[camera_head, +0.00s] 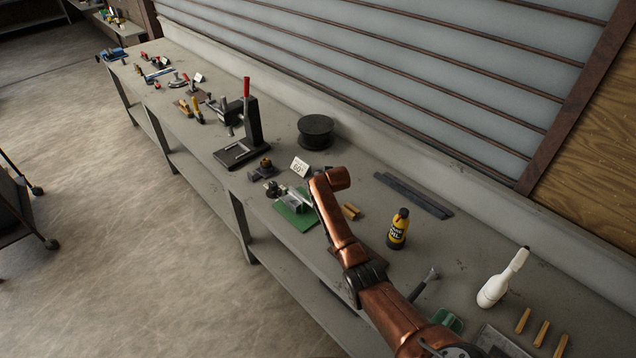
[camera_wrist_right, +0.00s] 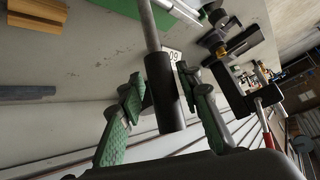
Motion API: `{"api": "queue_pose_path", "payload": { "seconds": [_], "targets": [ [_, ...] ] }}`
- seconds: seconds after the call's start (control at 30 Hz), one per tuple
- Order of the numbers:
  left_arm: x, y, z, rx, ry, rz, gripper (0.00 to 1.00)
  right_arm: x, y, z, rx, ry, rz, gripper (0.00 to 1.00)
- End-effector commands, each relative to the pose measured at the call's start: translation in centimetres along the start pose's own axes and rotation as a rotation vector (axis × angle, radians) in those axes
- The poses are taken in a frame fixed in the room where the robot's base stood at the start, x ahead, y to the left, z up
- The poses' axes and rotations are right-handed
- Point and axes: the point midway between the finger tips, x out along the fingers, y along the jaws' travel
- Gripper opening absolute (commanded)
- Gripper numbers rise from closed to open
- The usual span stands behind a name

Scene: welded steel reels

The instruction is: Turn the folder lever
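In the right wrist view, a metal rod (camera_wrist_right: 148,25) ends in a black cylindrical grip (camera_wrist_right: 163,90), apparently the folder lever. My right gripper (camera_wrist_right: 162,88) has its green fingers on both sides of this grip. Whether the pads touch it cannot be made out. In the head view, my copper arm reaches over the bench beside a green plate (camera_head: 297,212) with small metal parts. Its wrist hides its surroundings, and the lever and gripper fingers cannot be made out there. My left gripper is in neither view.
An angle card (camera_head: 299,167) stands behind the green plate. A black press-like tool (camera_head: 252,125) with a red handle and a dark spool (camera_head: 315,132) stand further along the bench. A yellow-black bottle (camera_head: 397,232), a white bottle (camera_head: 493,290) and dark bars (camera_head: 412,195) are on the right.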

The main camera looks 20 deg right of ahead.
Motion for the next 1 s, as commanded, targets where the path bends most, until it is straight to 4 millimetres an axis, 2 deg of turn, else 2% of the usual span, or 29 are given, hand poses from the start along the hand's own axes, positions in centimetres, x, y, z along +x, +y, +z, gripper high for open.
{"api": "queue_pose_path", "payload": {
  "seconds": [0.47,0.67,1.0],
  "targets": [
    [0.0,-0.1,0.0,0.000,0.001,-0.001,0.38,-0.5,-0.1,0.1,-0.002,0.000,-0.001,0.38],
    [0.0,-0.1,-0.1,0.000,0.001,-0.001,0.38,-2.9,-0.1,0.0,-0.002,0.002,-0.001,0.38],
    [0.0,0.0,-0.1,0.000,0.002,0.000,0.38,-8.9,-0.1,0.0,-0.002,0.002,-0.001,0.38]
  ]
}}
